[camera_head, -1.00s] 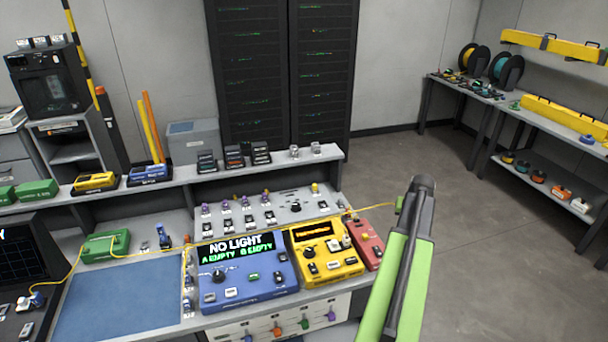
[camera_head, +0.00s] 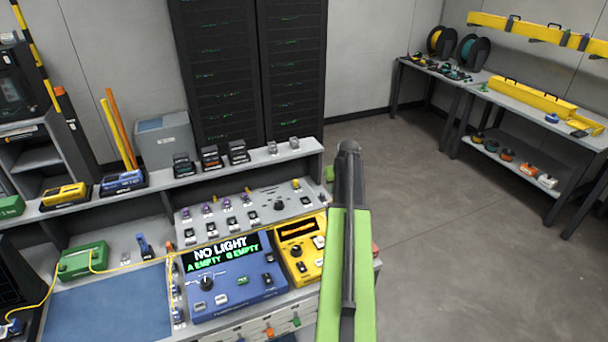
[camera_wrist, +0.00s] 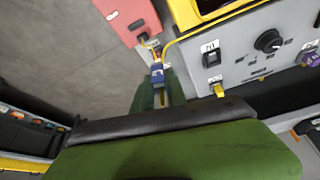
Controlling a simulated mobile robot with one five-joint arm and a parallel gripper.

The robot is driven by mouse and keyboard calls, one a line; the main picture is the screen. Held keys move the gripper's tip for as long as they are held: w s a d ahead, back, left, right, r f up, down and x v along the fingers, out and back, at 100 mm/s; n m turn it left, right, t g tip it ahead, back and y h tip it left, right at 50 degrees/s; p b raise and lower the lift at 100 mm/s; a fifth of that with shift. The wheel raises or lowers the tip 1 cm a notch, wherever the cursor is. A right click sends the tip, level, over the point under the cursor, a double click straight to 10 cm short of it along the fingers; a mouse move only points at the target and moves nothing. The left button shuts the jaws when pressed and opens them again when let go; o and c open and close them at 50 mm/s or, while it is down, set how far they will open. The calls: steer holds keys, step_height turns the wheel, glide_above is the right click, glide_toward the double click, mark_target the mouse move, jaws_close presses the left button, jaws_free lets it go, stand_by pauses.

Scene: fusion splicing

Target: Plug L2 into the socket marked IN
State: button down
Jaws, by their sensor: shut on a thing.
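In the wrist view my gripper (camera_wrist: 158,92) is shut on a small blue connector (camera_wrist: 157,76) with a yellow lead; I cannot read a tag naming it L2. A black socket (camera_wrist: 212,58) sits on the grey panel (camera_wrist: 240,67), right of the connector and apart from it. The label beside it appears to read IN, upside down. In the head view my gripper (camera_head: 329,174) is mostly hidden behind my green arm, at the right end of the sloped grey panel (camera_head: 262,212).
A red box (camera_wrist: 127,18) lies beside the panel. A yellow device (camera_head: 304,263) and a blue meter (camera_head: 232,285) reading NO LIGHT stand in front of the panel. The yellow lead crosses the bench from a green box (camera_head: 83,260). Open floor lies to the right.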

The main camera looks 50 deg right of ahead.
mark_target(304, 198)
steer(key=w+a+r+n+p, duration=0.25)
steer(key=w+a, duration=0.35)
steer(key=w, duration=0.5)
steer(key=shift+y, duration=0.5)
steer(key=f+b, duration=0.4)
steer(key=b, duration=0.1)
steer(key=f+b, duration=0.2)
steer(key=shift+s+f, duration=0.25)
steer(key=shift+f+b, duration=0.5)
steer(key=shift+b, duration=0.2)
steer(key=c, duration=1.3)
jaws_free()
steer(key=shift+o, duration=0.2)
steer(key=s+p+v, duration=0.1)
steer(key=p+v, duration=1.5)
steer(key=v, duration=0.1)
